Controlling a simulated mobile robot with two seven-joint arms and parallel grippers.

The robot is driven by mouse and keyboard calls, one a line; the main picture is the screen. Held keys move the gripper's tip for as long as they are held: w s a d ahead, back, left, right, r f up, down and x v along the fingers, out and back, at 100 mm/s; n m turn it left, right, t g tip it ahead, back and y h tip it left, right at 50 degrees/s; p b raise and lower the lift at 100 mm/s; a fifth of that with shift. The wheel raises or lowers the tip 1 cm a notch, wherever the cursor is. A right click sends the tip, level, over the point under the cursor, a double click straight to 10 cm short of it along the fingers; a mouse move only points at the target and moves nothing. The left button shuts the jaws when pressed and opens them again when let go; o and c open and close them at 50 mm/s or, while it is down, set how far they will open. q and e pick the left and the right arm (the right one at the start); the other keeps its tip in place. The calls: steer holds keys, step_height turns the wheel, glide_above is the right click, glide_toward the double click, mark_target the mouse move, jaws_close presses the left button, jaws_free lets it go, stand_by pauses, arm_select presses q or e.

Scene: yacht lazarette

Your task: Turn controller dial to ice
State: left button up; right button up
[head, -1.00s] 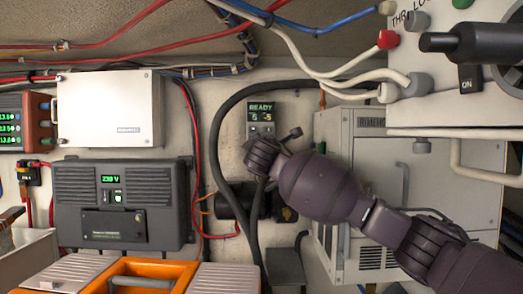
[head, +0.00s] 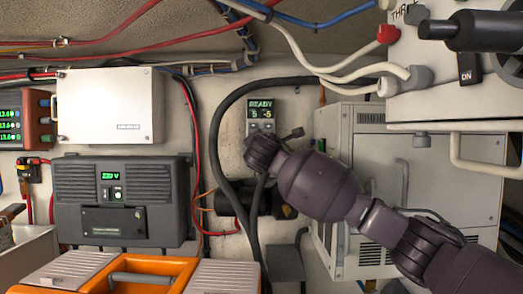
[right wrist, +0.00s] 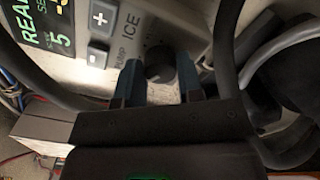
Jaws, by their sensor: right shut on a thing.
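The controller (head: 259,112) is a small grey panel on the back wall, with a green display reading READY above smaller digits. Its lower part, with the dial, is hidden behind my right gripper (head: 266,152) in the head view. The dial's pointer direction cannot be made out. My left gripper is not in view.
Plus and minus buttons (right wrist: 101,35) sit left of the dial. A thick black hose (head: 214,145) loops beside the controller. An orange toolbox (head: 150,270) sits in front.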

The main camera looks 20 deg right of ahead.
arm_select(q)
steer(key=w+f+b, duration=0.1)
steer(key=b, duration=0.1)
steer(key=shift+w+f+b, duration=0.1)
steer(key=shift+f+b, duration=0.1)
steer(key=shift+b, duration=0.2)
arm_select(e)
steer(key=m, duration=1.6)
steer(key=shift+f, duration=0.2)
steer(key=shift+m, duration=0.4)
steer(key=o, duration=0.9)
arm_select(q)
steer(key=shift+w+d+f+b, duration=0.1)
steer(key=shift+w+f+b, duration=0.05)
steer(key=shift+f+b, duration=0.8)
arm_select(e)
steer(key=v, duration=1)
steer(key=shift+s+a+r, duration=0.1)
steer(key=shift+s, duration=0.3)
